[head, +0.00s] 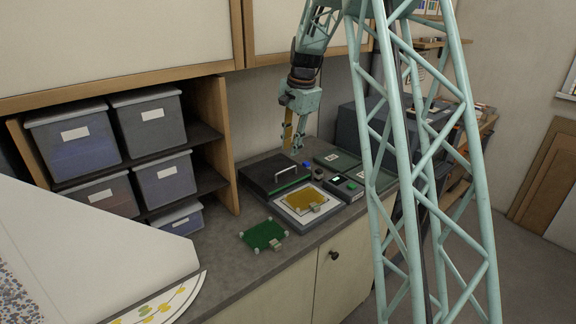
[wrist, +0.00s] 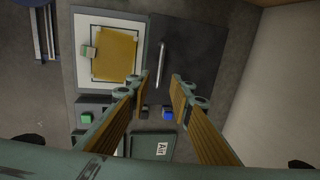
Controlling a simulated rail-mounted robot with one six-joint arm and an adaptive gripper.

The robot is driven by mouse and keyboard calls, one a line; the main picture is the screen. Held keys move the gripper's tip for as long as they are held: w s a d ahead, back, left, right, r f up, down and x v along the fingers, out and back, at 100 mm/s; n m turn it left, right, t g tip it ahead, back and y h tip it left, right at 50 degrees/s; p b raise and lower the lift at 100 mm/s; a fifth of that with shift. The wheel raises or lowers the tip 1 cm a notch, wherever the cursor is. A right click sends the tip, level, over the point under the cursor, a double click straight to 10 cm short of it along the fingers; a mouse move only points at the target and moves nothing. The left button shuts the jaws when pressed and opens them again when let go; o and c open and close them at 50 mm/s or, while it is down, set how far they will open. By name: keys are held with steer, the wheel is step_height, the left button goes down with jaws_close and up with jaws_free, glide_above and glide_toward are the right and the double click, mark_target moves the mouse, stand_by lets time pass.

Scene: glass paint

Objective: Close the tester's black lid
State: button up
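The tester's black lid (head: 262,173) lies roughly flat behind the tester's bed, leaving the bed uncovered; it also shows in the wrist view (wrist: 198,52). A pale bar handle (head: 285,172) stands on the lid near its bed-side edge and shows in the wrist view (wrist: 161,62). The bed's white panel (head: 285,208) carries a yellow board (head: 303,199). My gripper (head: 296,149) points down above the far right side of the lid. In the wrist view its fingers (wrist: 162,80) are apart and empty, with the handle's near end showing between the tips.
A control box with a green button (head: 352,186) stands right of the bed. A blue button (head: 307,165) and dark knobs sit beside the lid. A green board (head: 263,235) lies on the counter at the front. Shelves with grey bins (head: 163,177) stand at the left.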

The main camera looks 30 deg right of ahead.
mark_target(288, 169)
steer(key=f, duration=0.3)
steer(key=w+f, duration=0.1)
steer(key=f, duration=0.4)
steer(key=shift+w+a+f, duration=0.2)
steer(key=shift+w+f, duration=0.1)
steer(key=shift+f, duration=0.1)
jaws_close()
